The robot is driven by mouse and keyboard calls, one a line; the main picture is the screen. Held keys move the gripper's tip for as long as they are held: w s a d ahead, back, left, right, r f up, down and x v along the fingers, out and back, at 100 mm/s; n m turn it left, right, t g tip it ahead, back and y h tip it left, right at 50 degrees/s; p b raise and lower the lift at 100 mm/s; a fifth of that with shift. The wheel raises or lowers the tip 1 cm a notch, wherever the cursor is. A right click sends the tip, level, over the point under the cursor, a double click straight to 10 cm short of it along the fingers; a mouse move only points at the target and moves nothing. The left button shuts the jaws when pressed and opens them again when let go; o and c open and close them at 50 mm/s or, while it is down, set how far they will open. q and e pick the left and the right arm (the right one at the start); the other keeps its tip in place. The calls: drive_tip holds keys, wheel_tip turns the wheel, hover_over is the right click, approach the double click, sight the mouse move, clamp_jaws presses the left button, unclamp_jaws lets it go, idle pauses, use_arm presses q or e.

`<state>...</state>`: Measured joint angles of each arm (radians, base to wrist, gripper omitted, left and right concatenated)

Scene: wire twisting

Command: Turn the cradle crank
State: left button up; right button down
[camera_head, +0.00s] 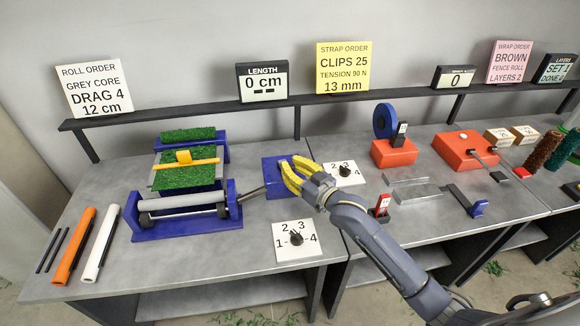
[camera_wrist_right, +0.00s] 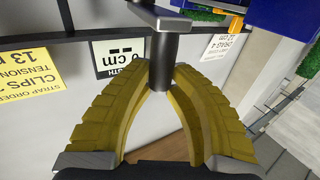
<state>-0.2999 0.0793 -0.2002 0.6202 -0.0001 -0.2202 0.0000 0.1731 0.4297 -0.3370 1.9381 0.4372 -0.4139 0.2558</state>
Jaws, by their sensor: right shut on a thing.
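The blue cradle (camera_head: 185,228) stands on the left part of the table and carries a long grey roller (camera_head: 180,203). Its crank arm (camera_head: 252,192) reaches out from the cradle's right side toward my right gripper (camera_head: 288,178). In the right wrist view, the yellow fingers of my right gripper (camera_wrist_right: 162,92) are shut around the dark upright crank handle (camera_wrist_right: 163,62), below a grey metal bar (camera_wrist_right: 160,17). In the head view the fingers hide most of the handle. My left gripper is in neither view.
Behind the cradle is a green turf stand (camera_head: 187,178) with an orange bar. A blue block (camera_head: 272,167) sits by my right gripper. Dial plates (camera_head: 297,240) lie in front and at right (camera_head: 346,173). Orange (camera_head: 74,247) and white (camera_head: 100,243) rolls lie at left.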

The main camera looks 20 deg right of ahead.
drive_tip(key=c, duration=1.2)
unclamp_jaws()
drive_tip(key=shift+c, duration=0.2)
drive_tip(key=v, duration=1.2)
drive_tip(key=shift+s, duration=0.1)
